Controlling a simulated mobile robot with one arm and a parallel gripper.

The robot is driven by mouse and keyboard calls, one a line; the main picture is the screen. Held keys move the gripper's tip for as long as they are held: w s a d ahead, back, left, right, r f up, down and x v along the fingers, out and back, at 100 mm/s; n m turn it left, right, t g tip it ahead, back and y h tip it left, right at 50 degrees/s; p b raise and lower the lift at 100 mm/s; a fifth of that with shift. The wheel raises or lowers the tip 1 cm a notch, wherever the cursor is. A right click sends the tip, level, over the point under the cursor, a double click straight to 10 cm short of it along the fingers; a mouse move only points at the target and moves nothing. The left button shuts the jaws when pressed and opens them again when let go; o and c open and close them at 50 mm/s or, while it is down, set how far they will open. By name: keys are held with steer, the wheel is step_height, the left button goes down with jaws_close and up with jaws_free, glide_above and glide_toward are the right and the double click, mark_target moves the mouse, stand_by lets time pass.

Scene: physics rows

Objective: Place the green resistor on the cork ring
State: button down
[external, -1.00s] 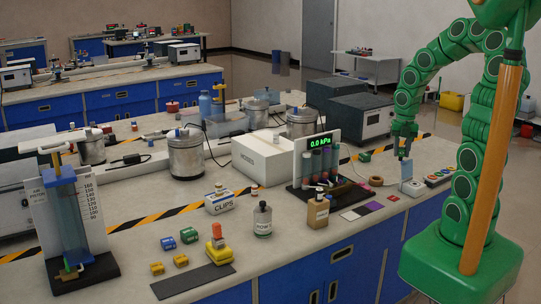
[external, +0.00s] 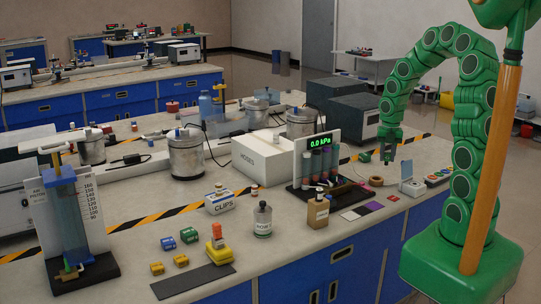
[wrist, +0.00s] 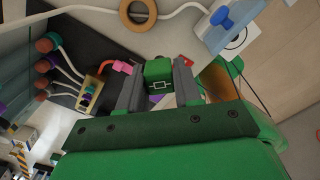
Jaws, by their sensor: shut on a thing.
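The green resistor (wrist: 158,70) is a small green block with a pale outline mark, between the grey fingers of my gripper (wrist: 158,88) in the wrist view. My gripper is shut on it. In the external view my gripper (external: 388,160) hangs fingers down above the bench, a little above and right of the cork ring (external: 376,185). The held block is too small to make out there. The cork ring, tan with an open centre, lies flat on the bench; in the wrist view it (wrist: 122,15) is at the top, apart from the resistor.
A pale box with a blue part (external: 411,188) stands right of the ring. The gauge stand with tubes (external: 318,165) is to its left, and a white cable runs beside the ring.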

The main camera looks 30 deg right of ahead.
steer(key=shift+w+d+f, duration=0.2)
steer(key=shift+w+f, duration=0.65)
steer(key=shift+f, duration=0.15)
steer(key=shift+w+d+f, duration=0.25)
steer(key=shift+w+f, duration=0.65)
steer(key=shift+f, duration=0.1)
steer(key=shift+w+d+f, duration=0.2)
steer(key=shift+w+f, duration=0.65)
steer(key=shift+f, duration=0.15)
steer(key=shift+w+f, duration=0.1)
steer(key=shift+f, duration=1.5)
steer(key=shift+f, duration=0.65)
